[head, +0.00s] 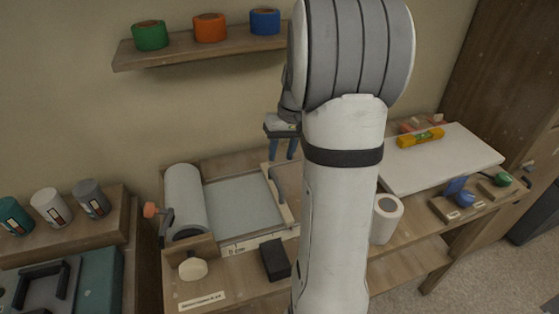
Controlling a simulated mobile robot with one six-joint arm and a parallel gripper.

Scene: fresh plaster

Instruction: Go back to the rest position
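My arm (345,190) rises through the middle of the head view and hides part of the bench behind it. My gripper (282,156) shows just left of the arm, with two blue fingers pointing down and a gap between them. It is open, and nothing shows between the fingers. It appears over the back of the workbench (250,295), near a grey handle (278,185); its height above the bench is hard to tell.
A shelf (185,52) holds green (150,36), orange (210,28) and blue (265,22) rolls. The bench carries a large white roll (185,195), a black block (275,260), a small white roll (386,218), and a white board (440,165) with a yellow tube (420,138).

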